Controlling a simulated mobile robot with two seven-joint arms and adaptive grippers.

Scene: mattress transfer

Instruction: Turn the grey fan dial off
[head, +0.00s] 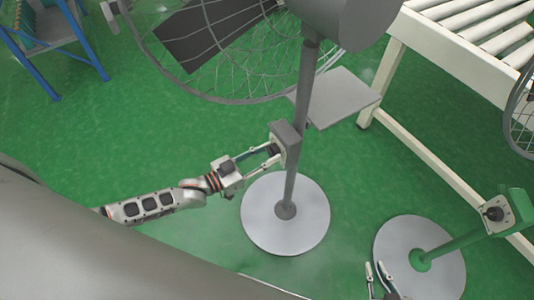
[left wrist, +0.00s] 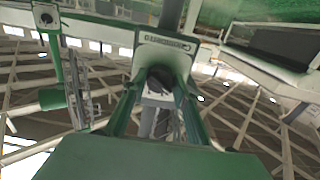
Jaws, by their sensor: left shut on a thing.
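The grey fan stands on a round grey base (head: 262,222). Its grey control box (head: 287,143) is on the pole in the head view and at top centre in the left wrist view (left wrist: 165,42). My left gripper (head: 277,152) reaches it from the left. In the left wrist view its fingers (left wrist: 160,84) close around the dark dial (left wrist: 158,76) on the box's face. The dial is hidden in the head view, and its setting cannot be read. My right gripper (head: 379,272) is at the bottom edge of the head view, its two fingers apart and empty.
A green fan post with its own box and dark dial (head: 494,214) stands at right on a round base (head: 446,248). The grey fan's wire cage (head: 240,62) hangs above my left arm. A roller conveyor (head: 440,70) is upper right, a blue-framed stand (head: 50,42) upper left.

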